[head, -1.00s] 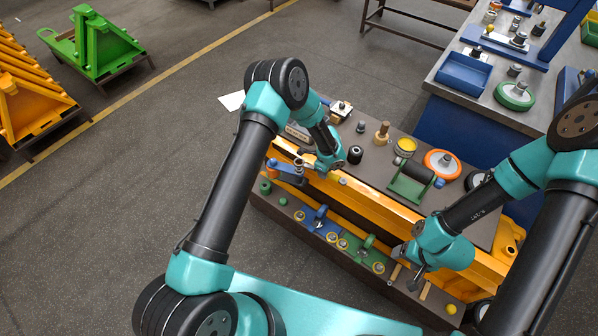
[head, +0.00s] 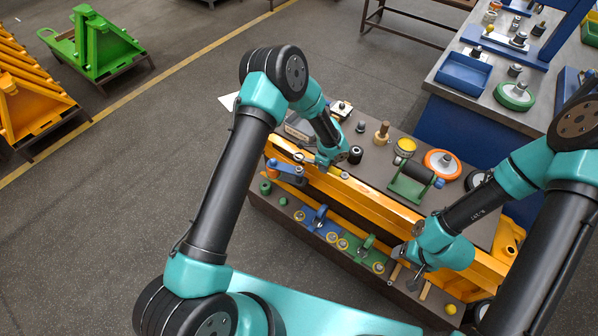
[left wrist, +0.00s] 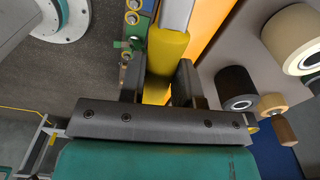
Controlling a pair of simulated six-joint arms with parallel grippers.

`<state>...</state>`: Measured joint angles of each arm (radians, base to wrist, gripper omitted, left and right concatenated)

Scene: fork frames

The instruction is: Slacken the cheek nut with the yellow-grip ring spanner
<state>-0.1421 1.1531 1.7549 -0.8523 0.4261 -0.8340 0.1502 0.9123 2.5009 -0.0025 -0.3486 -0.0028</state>
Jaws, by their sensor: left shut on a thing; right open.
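The yellow-grip ring spanner (left wrist: 167,50) is in my left gripper, its yellow grip between the two dark fingers and its pale shank running away past the top edge of the left wrist view. Its ring end is out of that view. In the head view my left gripper (head: 324,165) is low over the orange beam (head: 375,202), towards its left end. I cannot tell whether the ring is on a nut. A small round nut-like part (head: 344,175) shows on the beam beside the gripper; I cannot tell which is the cheek nut. My right gripper (head: 408,270) is open near the beam's right part.
The dark bench top (head: 375,150) carries a green roller stand (head: 408,190), an orange-rimmed wheel (head: 441,163) and a brass-coloured post (head: 382,133). Blue and green clamps and yellow rings line the beam's front. A blue workbench (head: 440,128) stands at the back right.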

